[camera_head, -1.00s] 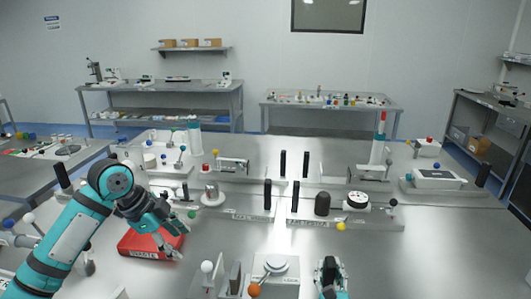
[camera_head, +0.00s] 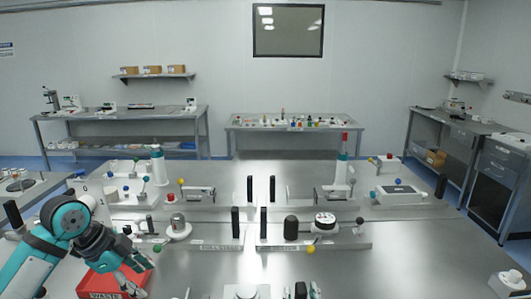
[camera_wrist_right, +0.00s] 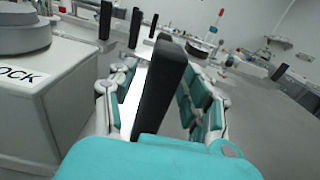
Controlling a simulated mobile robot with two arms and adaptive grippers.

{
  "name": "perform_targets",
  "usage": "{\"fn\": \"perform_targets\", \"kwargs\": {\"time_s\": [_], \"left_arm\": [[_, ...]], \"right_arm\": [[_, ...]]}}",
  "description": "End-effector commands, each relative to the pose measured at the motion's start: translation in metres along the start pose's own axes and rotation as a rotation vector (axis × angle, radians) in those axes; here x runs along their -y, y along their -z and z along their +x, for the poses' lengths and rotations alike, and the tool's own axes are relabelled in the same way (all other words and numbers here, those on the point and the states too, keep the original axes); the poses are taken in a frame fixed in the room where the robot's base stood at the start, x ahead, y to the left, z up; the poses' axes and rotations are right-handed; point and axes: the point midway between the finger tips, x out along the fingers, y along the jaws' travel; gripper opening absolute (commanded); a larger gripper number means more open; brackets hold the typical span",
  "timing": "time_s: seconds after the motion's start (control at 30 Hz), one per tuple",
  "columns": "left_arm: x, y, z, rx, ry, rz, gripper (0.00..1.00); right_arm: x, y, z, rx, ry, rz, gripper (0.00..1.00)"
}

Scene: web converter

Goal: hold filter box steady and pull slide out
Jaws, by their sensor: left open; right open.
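My left gripper (camera_head: 140,275) is open and empty, beside and above the red bin marked WASTE (camera_head: 98,290). My right gripper (camera_wrist_right: 160,105) is open, with one finger on each side of a tall black upright bar (camera_wrist_right: 160,85); I cannot tell if the fingers touch it. In the head view my right gripper only shows in part at the bottom edge, next to a small black piece (camera_head: 300,290). I cannot tell for sure which thing is the filter box or its slide.
A white block with a round grey top (camera_wrist_right: 25,30) and a label ending in "OCK" stands left of the right gripper; its top shows in the head view (camera_head: 243,291). Fixtures with black posts (camera_head: 236,222) stand farther back.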

Motion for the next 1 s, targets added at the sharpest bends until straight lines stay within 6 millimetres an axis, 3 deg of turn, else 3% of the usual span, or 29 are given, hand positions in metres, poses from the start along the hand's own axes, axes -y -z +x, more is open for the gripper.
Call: {"fn": "perform_targets", "kwargs": {"time_s": [0.17, 0.6, 0.8, 1.0], "left_arm": [[0.0, 0.0, 0.0, 0.0, 0.0, 0.0, 0.53], [0.0, 0.0, 0.0, 0.0, 0.0, 0.0, 0.53], [0.0, 0.0, 0.0, 0.0, 0.0, 0.0, 0.53], [0.0, 0.0, 0.0, 0.0, 0.0, 0.0, 0.53]], "right_arm": [[0.0, 0.002, -0.019, -0.003, -0.001, 0.001, 0.49], [0.001, 0.002, -0.105, -0.005, 0.001, 0.0, 0.49], [0.001, 0.001, -0.118, -0.003, 0.002, -0.001, 0.49], [0.001, 0.001, -0.119, -0.002, 0.002, -0.001, 0.49]]}}
